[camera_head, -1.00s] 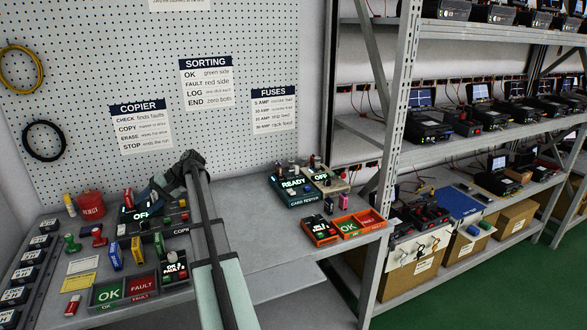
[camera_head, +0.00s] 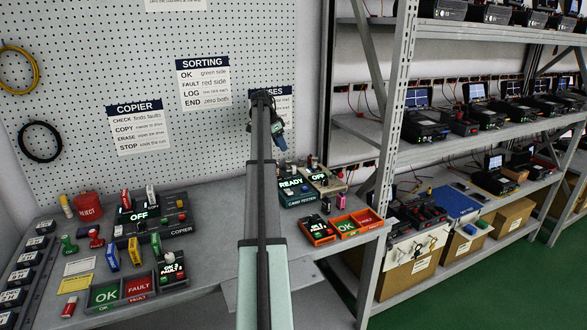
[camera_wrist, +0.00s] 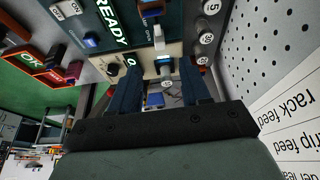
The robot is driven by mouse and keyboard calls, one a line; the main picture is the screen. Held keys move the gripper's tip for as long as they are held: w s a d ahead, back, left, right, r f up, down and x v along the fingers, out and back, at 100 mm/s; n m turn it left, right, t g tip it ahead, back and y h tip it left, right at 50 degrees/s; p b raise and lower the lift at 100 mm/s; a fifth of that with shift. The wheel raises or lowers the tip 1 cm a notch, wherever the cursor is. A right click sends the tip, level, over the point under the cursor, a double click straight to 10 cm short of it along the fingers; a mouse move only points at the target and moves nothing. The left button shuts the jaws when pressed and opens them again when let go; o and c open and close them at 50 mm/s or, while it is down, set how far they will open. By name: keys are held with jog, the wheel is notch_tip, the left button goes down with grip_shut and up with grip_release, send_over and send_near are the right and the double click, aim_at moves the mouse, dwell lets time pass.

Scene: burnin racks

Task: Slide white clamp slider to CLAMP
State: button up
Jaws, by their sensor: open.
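The dark green tester marked READY (camera_head: 291,184) stands on the bench with a beige unit marked OFF (camera_head: 321,179) at its right. In the wrist view, the READY panel (camera_wrist: 111,22) is at the top, with a slot lettered OPEN below a brown-and-blue part (camera_wrist: 150,10). In the head view, my gripper (camera_head: 278,135) is above and behind the tester, before the pegboard.
An orange tray (camera_head: 340,226) with OK and FAULT bins sits in front of the tester. At left are the copier (camera_head: 150,215), a red REJECT cup (camera_head: 88,206) and several coloured sticks. A metal shelf post (camera_head: 391,130) stands close at right. The bench between is partly hidden by my arm.

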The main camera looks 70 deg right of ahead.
aim_at(293, 166)
jog(key=x, duration=0.9)
jog(key=s+x, duration=0.1)
jog(key=x, duration=0.3)
jog(key=shift+s+d+f, duration=0.1)
jog(key=shift+d+f, duration=0.05)
jog(key=shift+d, duration=0.35)
jog(key=shift+c, duration=0.4)
grip_shut()
